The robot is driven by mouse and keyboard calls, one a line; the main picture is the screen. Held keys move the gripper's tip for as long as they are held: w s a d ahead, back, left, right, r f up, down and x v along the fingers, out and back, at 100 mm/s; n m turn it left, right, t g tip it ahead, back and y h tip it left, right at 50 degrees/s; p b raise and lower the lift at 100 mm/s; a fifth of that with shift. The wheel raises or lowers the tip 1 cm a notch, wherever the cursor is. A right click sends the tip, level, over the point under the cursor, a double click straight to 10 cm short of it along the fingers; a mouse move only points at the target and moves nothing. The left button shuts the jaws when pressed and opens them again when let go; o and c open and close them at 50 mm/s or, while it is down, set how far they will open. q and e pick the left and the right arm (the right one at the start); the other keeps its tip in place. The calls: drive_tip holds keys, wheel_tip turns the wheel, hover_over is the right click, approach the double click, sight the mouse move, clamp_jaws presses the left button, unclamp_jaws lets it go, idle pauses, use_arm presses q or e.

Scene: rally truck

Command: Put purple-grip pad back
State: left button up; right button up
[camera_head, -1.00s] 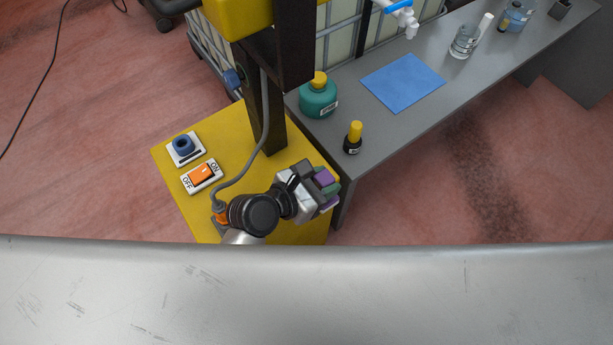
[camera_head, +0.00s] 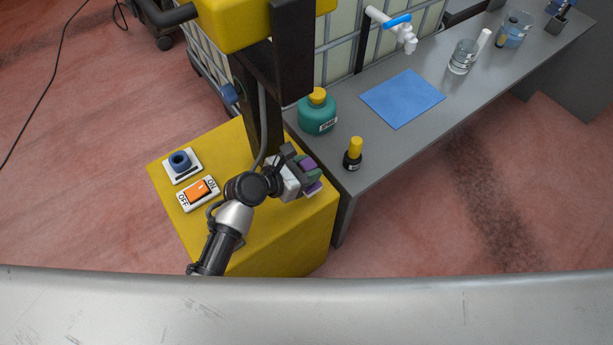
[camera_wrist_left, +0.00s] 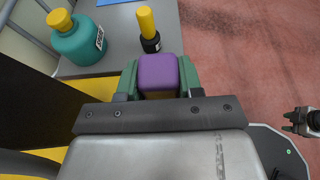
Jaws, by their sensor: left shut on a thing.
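The purple-grip pad (camera_wrist_left: 158,74) is between the green fingers of my left gripper (camera_wrist_left: 158,80), which is shut on its purple block. In the head view the purple grip (camera_head: 308,165) shows at the end of my left gripper (camera_head: 307,176), above the right part of the yellow cabinet top and near the end of the grey bench. A pale edge shows under the grip; the rest of the pad is mostly hidden. My right gripper (camera_wrist_left: 298,122) shows small at the right edge of the left wrist view; its jaw state is unclear.
The grey bench (camera_head: 375,150) holds a black bottle with yellow cap (camera_head: 353,154), a teal bottle (camera_head: 317,116), a blue sheet (camera_head: 402,98) and a glass beaker (camera_head: 462,58). An orange switch (camera_head: 198,190) and a dark post (camera_head: 262,115) stand on the yellow cabinet (camera_head: 290,235).

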use_arm(q)
drive_tip(key=shift+w+f, duration=0.25)
drive_tip(key=shift+a+f, duration=0.1)
drive_tip(key=shift+f, duration=1.55)
drive_tip(key=shift+f, duration=0.15)
drive_tip(key=o, duration=1)
